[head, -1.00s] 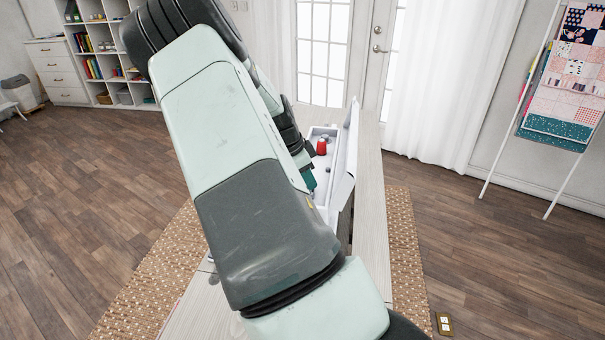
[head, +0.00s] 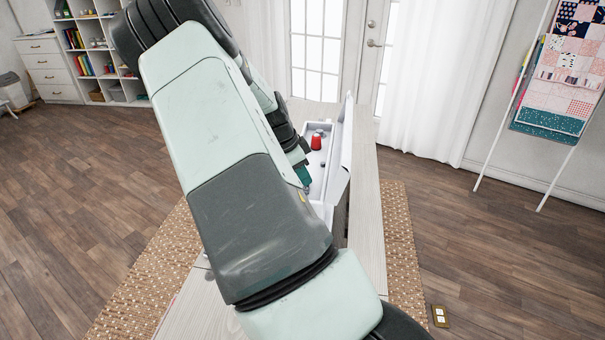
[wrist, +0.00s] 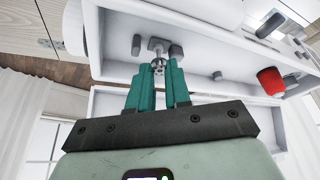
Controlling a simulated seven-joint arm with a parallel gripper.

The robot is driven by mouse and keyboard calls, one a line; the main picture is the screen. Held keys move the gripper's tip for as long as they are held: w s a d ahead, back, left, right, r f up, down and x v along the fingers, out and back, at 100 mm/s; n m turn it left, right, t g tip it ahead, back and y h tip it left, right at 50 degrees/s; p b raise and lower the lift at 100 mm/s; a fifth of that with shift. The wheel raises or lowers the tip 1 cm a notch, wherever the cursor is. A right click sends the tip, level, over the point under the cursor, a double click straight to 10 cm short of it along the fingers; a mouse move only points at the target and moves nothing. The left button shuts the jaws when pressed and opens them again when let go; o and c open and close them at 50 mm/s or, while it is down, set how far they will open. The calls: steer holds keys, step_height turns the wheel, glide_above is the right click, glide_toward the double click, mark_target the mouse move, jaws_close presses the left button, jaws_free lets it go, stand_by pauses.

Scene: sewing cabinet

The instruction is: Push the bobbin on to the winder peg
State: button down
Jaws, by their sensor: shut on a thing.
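My gripper (wrist: 161,72) has two teal fingers, shut on a small grey metal bobbin (wrist: 158,64) at their tips in the wrist view. Just beyond the bobbin is a grey winder block (wrist: 157,44) on the white machine, with a dark knob on either side. The winder peg cannot be made out clearly; the bobbin overlaps the block's near edge, and I cannot tell whether they touch. In the head view my arm hides the bobbin and winder, and only a bit of the teal gripper (head: 304,175) shows.
In the head view a raised white panel (head: 343,150) stands right of the gripper. The cabinet top (head: 367,200) beyond it is clear.

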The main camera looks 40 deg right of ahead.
steer(key=shift+f, duration=0.85)
stand_by(0.5)
steer(key=c, duration=1)
jaws_free()
steer(key=shift+s, duration=0.15)
steer(key=v, duration=1.1)
